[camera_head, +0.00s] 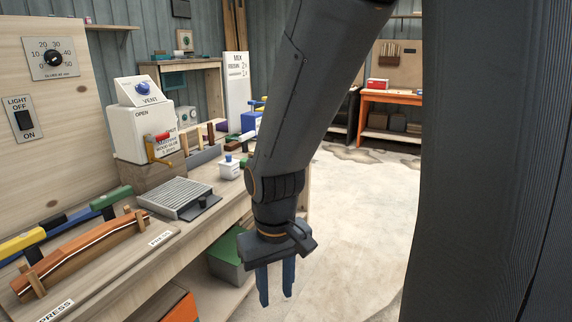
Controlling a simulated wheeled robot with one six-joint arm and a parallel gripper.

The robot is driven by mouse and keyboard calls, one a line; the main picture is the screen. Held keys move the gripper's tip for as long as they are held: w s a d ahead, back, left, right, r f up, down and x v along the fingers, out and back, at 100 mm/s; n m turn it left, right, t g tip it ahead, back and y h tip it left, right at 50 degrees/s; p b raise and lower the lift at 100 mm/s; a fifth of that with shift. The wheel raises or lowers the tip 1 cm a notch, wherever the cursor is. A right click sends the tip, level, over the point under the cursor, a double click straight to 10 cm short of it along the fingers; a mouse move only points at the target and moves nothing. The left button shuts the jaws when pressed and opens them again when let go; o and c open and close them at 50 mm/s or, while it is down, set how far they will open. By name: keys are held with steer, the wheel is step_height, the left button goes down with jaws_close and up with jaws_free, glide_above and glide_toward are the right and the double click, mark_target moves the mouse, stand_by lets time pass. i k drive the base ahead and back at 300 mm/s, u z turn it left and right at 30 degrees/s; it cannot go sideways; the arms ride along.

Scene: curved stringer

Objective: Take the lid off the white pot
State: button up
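The small white pot (230,171) stands on the workbench near its right edge, left of my arm. Its top carries a small blue knob (228,158); the lid's outline is too small to make out. My gripper (276,298) hangs pointing down in front of the bench's right edge, lower in the picture than the pot and apart from it. Its two blue fingers are spread with a gap between them, and nothing shows in the gap.
A ribbed grey plate (178,196) lies left of the pot. Behind it stands a white box marked VENT (140,130). An orange curved piece (80,257) lies at the front left. A green box (228,258) sits below the bench. Open floor (350,220) lies to the right.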

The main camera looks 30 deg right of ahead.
mark_target(229, 161)
steer(key=u, duration=0.35)
steer(key=k, duration=0.6)
steer(key=z, duration=0.25)
steer(key=i, duration=0.6)
steer(key=z, duration=1.05)
steer(key=i, duration=1.55)
steer(key=u, duration=1)
steer(key=i, duration=0.55)
steer(key=u, duration=0.55)
